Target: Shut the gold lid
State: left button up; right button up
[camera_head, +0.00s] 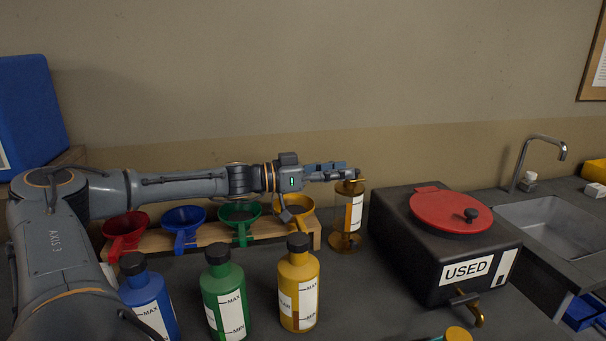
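A gold-brown canister (354,213) with a white label stands on the counter at the back, between the funnel rack and the black drum. Its gold top (347,188) is partly covered by my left gripper (347,174). I cannot tell whether this top is fully shut. My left arm comes in from the left, and the gripper reaches level across to the canister's top, with its fingertips at or just above it. Whether the fingers touch it, or how far apart they are, is not clear. My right gripper is not in view.
A wooden rack (268,231) holds red, blue, green and yellow funnels below my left arm. Blue (146,296), green (224,295) and yellow (298,285) bottles stand in front. A black "USED" drum (425,251) with a red lid (450,211) is right, beside a sink (550,227).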

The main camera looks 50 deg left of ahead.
pick_arm(q)
jog(key=v, duration=0.9)
jog(key=shift+s, duration=0.1)
